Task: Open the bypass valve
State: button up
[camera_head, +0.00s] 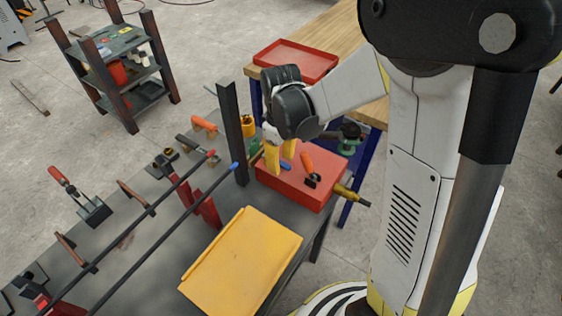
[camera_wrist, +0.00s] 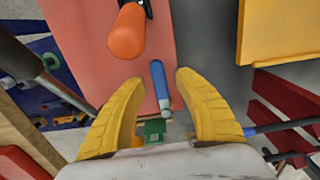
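A blue lever (camera_wrist: 159,84) with a small green body (camera_wrist: 154,129) at its near end looks like the valve. In the wrist view the lever points away from my gripper, over the edge of a red surface. A bit of the blue lever (camera_head: 285,166) also shows in the head view by the red box (camera_head: 292,196). My gripper (camera_head: 279,162) points down there, its yellow fingers apart. In the wrist view my gripper (camera_wrist: 160,81) is open, with the lever between its fingertips and a gap visible on both sides. Whether the lever's height matches the fingertips is unclear.
An orange-handled tool (camera_head: 307,160) lies on the red box, close to my fingers; its orange end (camera_wrist: 127,33) shows ahead. A dark upright post (camera_head: 232,135) stands left of my gripper. A yellow tray (camera_head: 243,262) and long dark bars (camera_head: 130,230) occupy the grey table.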

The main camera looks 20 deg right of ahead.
aim_at(281, 156)
grip_shut()
jog(key=shift+d, duration=0.1)
dwell(0.3)
jog(key=n, duration=0.1)
jog(key=w+d+n, duration=0.1)
jog(key=n, duration=0.1)
jog(key=shift+n, duration=0.3)
jog(key=n, duration=0.1)
jog(key=w+n, duration=0.1)
jog(key=n, duration=0.2)
jog(key=shift+w+d, duration=0.35)
jog(key=n, duration=0.2)
jog(key=w+n, duration=0.1)
jog(key=n, duration=0.1)
jog(key=w+n, duration=0.1)
jog(key=n, duration=0.1)
jog(key=shift+w, duration=0.15)
jog(key=shift+w+a+n+p, duration=0.2)
jog(key=shift+w+n, duration=0.25)
jog(key=shift+n, duration=0.65)
jog(key=shift+w+a+n+p, duration=0.2)
jog(key=shift+w+n, duration=0.2)
jog(key=shift+n, duration=0.7)
